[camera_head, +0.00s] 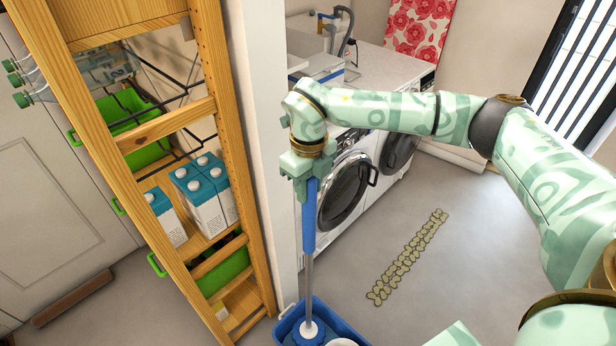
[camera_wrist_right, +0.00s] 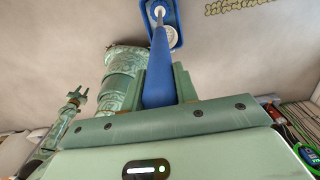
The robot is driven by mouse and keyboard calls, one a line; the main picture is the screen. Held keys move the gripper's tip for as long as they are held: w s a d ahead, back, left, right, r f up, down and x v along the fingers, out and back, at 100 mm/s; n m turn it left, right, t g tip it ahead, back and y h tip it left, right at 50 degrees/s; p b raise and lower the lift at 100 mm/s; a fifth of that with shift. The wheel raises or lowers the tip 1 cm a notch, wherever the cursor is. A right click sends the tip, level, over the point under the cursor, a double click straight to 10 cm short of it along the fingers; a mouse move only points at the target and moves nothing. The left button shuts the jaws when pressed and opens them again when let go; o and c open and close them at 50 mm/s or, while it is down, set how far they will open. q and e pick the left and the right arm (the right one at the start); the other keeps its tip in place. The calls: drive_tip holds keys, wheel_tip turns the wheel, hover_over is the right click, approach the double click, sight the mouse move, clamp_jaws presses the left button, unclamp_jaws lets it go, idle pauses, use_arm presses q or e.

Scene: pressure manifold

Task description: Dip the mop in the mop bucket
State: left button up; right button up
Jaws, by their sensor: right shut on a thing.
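My right gripper (camera_head: 306,172) is shut on the blue grip of the mop (camera_head: 309,225) and holds it upright. The mop's grey pole runs down to a round blue-and-white lower end over the blue mop bucket (camera_head: 352,334), which is cut off by the bottom edge. I cannot tell whether the mop end is inside the bucket or just above it. In the right wrist view, the mop's blue handle (camera_wrist_right: 158,75) sits between the fingers and points at the bucket (camera_wrist_right: 178,14). My left gripper (camera_wrist_right: 77,97) shows small at the left there; its opening is unclear.
A wooden shelf (camera_head: 225,130) with cartons (camera_head: 205,200), bottles and green bins stands at the left. A white wall end (camera_head: 262,110) is close beside the mop. Washing machines (camera_head: 345,190) stand behind it. The grey floor to the right is clear except for a patterned mat (camera_head: 408,258).

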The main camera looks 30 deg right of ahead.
sight(309, 228)
wheel_tip(309, 228, down, 14)
drive_tip(key=b, duration=0.6)
drive_tip(key=shift+f, duration=0.25)
idle(0.8)
